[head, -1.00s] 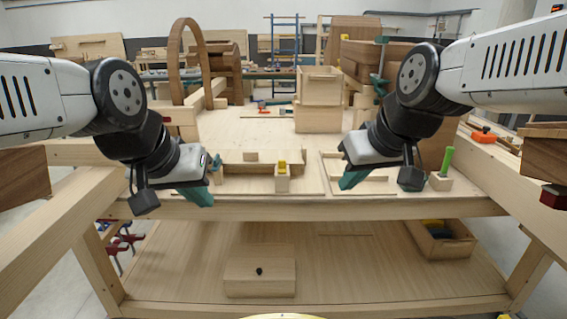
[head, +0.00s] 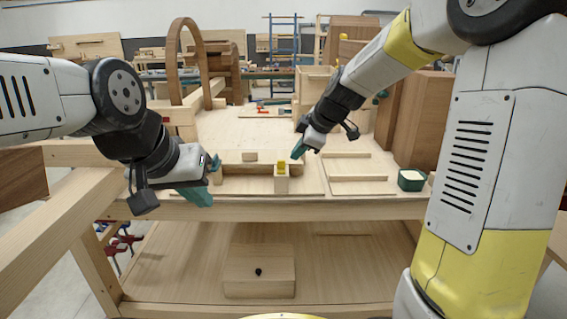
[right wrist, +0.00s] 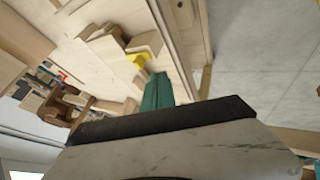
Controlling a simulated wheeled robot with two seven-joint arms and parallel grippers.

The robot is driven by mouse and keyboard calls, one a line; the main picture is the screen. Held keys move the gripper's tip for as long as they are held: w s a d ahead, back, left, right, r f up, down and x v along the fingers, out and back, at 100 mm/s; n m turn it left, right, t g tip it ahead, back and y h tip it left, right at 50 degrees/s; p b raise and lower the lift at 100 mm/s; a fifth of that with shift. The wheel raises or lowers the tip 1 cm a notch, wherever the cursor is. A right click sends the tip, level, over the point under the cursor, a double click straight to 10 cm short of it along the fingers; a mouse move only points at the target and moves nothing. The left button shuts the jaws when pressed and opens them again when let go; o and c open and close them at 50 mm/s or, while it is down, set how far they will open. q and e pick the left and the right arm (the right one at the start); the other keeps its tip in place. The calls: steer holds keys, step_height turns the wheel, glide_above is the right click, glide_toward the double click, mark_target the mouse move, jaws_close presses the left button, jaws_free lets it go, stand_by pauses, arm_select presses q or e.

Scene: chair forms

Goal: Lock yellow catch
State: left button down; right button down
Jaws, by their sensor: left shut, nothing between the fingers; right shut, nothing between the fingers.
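The yellow catch (head: 281,167) sits on top of a small upright wooden block (head: 281,182) near the front edge of the workbench. In the right wrist view the yellow catch (right wrist: 138,60) shows just beyond my green fingertips. My right gripper (head: 297,153) is shut and empty, just right of the catch and slightly above it; I cannot tell whether it touches. Its shut fingers also show in the right wrist view (right wrist: 158,92). My left gripper (head: 205,196) is shut and empty at the bench's front left, well away from the catch.
A wooden rail (head: 250,169) runs left from the catch block. A framed wooden form (head: 358,178) lies to the right. A small green-sided box (head: 411,180) stands further right. A wooden box with a dark knob (head: 260,277) is on the lower shelf. The bench top behind is mostly clear.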

glide_toward(278, 170)
steer(key=f, duration=0.1)
steer(key=a+f, duration=0.1)
steer(key=w+f, duration=0.1)
steer(key=f, duration=0.1)
steer(key=shift+a, duration=0.4)
steer(key=shift+w, duration=0.7)
